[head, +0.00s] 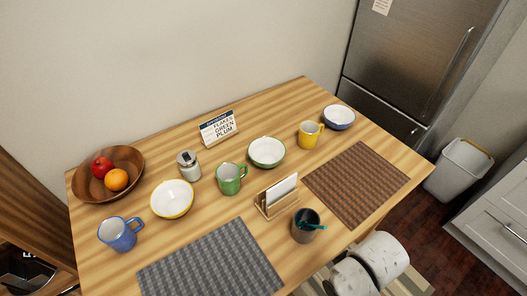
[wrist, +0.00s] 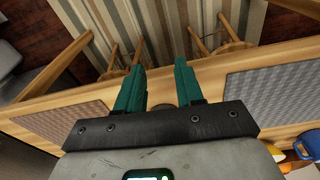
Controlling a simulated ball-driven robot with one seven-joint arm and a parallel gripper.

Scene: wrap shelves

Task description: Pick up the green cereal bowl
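The green cereal bowl (head: 266,152) is white inside with a green rim and sits upright and empty on the wooden table, right of the green mug (head: 230,178) and left of the yellow mug (head: 310,134). My gripper (wrist: 160,85) shows only in the wrist view, its two teal fingers apart with nothing between them. It points toward the table's edge, the chairs and the striped rug. The green bowl is not visible in the wrist view, and my gripper is not visible in the head view.
A napkin holder (head: 276,197) and dark cup (head: 306,226) stand in front of the bowl. A sign (head: 218,129) and a glass jar (head: 188,165) are behind and left. Yellow bowl (head: 172,198), blue bowl (head: 339,117), blue mug (head: 120,233) and fruit bowl (head: 132,160) also stand there.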

